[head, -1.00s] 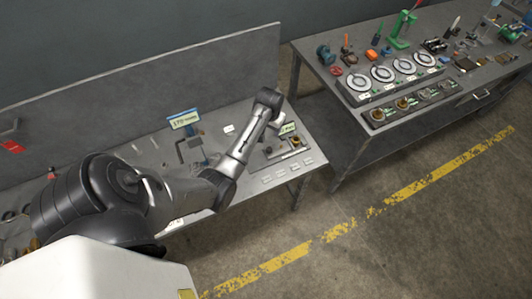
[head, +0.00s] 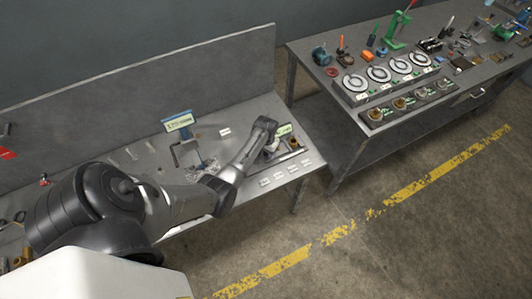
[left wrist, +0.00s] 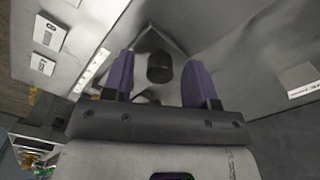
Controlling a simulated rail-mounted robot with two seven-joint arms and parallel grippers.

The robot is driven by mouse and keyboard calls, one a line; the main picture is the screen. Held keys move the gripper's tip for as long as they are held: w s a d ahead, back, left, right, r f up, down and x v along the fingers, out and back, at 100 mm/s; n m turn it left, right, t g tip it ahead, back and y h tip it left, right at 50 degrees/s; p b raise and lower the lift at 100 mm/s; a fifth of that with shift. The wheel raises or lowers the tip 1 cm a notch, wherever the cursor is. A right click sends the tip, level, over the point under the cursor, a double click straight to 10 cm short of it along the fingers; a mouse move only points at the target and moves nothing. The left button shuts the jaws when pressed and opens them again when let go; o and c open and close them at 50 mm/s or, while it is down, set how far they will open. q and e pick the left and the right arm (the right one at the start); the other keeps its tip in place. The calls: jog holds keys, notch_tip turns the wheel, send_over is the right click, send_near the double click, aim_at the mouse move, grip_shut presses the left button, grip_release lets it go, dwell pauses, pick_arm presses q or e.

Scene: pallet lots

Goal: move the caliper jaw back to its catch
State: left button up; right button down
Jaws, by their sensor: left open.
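A pale strip with fine marks, which looks like the caliper's scale (left wrist: 92,70), runs slantwise left of my fingers in the left wrist view. In the head view a pale bar (head: 288,157) lies at the right end of the near bench. My left gripper (left wrist: 160,82) is open, its two purple fingers apart. A dark round knob-like piece (left wrist: 159,68) shows between them; whether they touch it I cannot tell. In the head view my left gripper (head: 271,148) points down at that bench end, partly hidden by its wrist. The caliper jaw and catch are not clearly distinguishable. My right gripper is out of view.
A sign (head: 179,123) on a stand and small white cards (head: 279,176) are on the near bench. A brass-coloured piece (head: 294,143) stands near my gripper. Across a gap, another bench holds dial gauges (head: 379,73) and tools.

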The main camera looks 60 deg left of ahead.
pick_arm(q)
jog(key=shift+f, duration=0.55)
grip_shut()
